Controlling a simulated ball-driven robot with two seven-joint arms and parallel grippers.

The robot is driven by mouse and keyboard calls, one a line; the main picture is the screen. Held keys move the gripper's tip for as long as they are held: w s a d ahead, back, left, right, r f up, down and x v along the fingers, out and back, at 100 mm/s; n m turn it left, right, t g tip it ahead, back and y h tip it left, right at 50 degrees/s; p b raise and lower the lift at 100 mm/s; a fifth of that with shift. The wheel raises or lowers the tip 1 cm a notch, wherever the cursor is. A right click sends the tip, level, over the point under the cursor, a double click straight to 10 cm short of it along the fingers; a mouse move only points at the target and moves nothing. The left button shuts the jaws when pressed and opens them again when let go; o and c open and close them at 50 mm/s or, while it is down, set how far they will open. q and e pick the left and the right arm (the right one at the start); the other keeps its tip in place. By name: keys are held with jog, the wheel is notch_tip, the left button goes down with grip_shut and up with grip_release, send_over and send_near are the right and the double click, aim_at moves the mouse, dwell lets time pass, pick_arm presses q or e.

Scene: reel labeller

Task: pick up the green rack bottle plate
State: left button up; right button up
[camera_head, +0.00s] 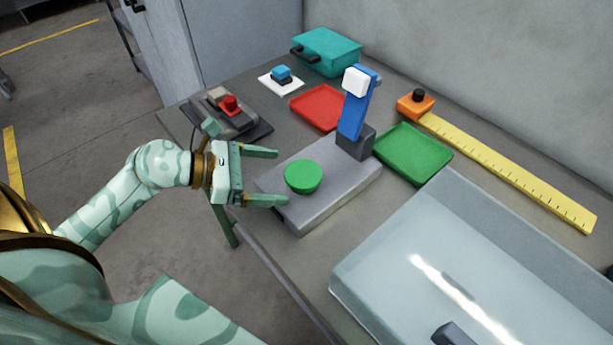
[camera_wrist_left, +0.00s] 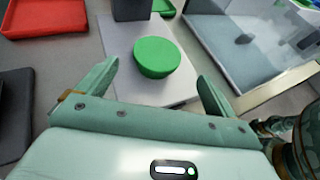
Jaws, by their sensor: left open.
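A round green piece (camera_head: 303,176), likely the green rack bottle plate, sits on the grey flat base (camera_head: 335,190) of the labeller. It also shows in the left wrist view (camera_wrist_left: 157,57), just beyond and between my fingers. My left gripper (camera_head: 282,178) is open and empty. Its fingers point at the green piece from the left, with the fingertips close to its near side; I cannot tell whether they touch it. My right gripper is not in view.
A blue post with a white head (camera_head: 357,84) rises at the base's back. A green tray (camera_head: 412,153) and red tray (camera_head: 318,107) lie behind. A large clear-walled bin (camera_head: 350,285) fills the right front. A red-knobbed device (camera_head: 229,108) stands left of the base.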

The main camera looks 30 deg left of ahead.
aim_at(299, 174)
pick_arm(q)
jog(key=x, duration=0.3)
jog(key=shift+w+d+f, duration=0.1)
jog(key=shift+w+d, duration=0.1)
jog(key=shift+w, duration=0.05)
jog(key=b+x, duration=0.1)
jog(key=x, duration=0.4)
jog(key=shift+w, duration=0.35)
jog(key=shift+c, duration=0.3)
jog(key=c, duration=1.1)
